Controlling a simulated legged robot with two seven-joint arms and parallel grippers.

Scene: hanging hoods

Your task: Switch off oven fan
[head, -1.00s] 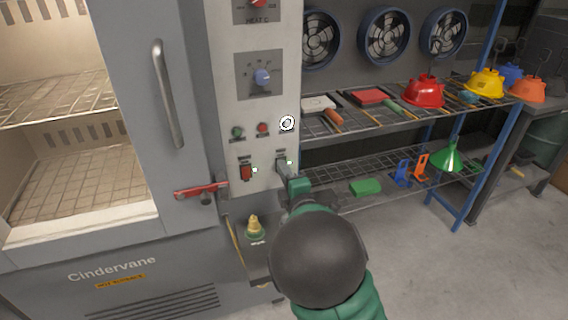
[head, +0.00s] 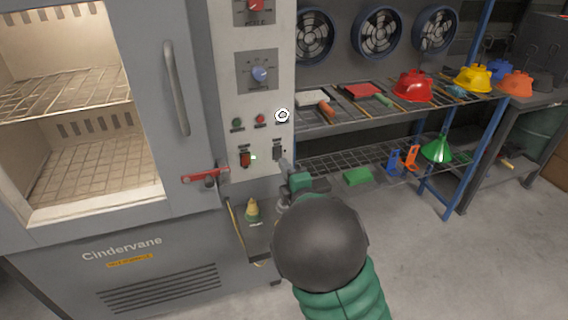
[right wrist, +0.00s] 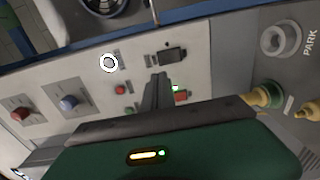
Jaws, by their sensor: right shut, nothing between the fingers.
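The oven's control panel (head: 225,95) carries two rocker switches low down. The left one is a red switch (head: 245,159) with a lit green lamp beside it; it also shows in the right wrist view (right wrist: 181,97). The right one is a dark grey switch (head: 277,152), with no green light showing beside it; it also shows in the right wrist view (right wrist: 173,55). Their labels are too small to read. My right gripper (head: 285,163) is shut and empty, its tips close in front of the dark switch; in the right wrist view the fingers (right wrist: 160,79) point between both switches. Contact cannot be told.
Above the switches are a green button (head: 237,124), a red button (head: 260,119) and a blue-grey knob (head: 260,74). A wire shelf (head: 400,102) with hard hats is at right.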

